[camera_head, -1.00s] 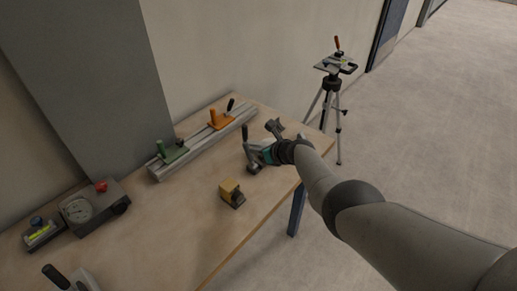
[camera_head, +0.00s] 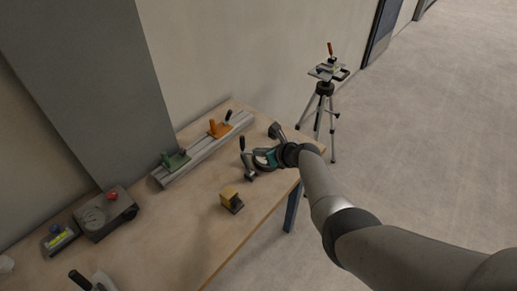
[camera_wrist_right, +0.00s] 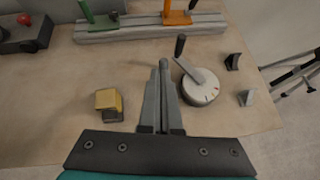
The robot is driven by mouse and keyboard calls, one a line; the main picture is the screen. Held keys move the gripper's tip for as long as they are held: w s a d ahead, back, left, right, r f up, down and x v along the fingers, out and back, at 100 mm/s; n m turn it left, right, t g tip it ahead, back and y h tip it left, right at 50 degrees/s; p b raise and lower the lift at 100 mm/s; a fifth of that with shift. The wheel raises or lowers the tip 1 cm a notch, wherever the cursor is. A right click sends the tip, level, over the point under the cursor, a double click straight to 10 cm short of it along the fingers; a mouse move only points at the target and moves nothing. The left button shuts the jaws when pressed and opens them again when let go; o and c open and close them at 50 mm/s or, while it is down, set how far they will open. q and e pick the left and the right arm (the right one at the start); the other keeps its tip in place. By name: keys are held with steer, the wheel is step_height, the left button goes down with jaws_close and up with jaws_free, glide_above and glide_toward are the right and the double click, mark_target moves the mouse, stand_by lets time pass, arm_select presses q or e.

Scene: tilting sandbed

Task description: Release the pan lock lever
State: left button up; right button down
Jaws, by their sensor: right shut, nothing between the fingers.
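On the table is a round pale base with tick marks (camera_wrist_right: 200,88) and a lever with a black handle (camera_wrist_right: 180,46); the black handle also shows in the head view (camera_head: 242,142). A tripod head (camera_head: 328,72) with an orange-handled lever (camera_head: 330,48) stands beyond the table. I cannot tell for certain which is the pan lock lever. My right gripper (camera_head: 264,158) is above the table near the round base. In the wrist view its fingers (camera_wrist_right: 163,70) are together and empty, left of the base; contact cannot be judged. My left gripper is out of view.
A yellow block (camera_head: 231,197) sits near the table's front edge. A rail (camera_head: 202,150) with green (camera_head: 175,161) and orange (camera_head: 220,128) pieces lies along the wall. A grey gauge box (camera_head: 112,215) is at the left.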

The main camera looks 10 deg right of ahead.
steer(key=shift+s+r, duration=0.2)
steer(key=shift+r, duration=0.25)
stand_by(0.3)
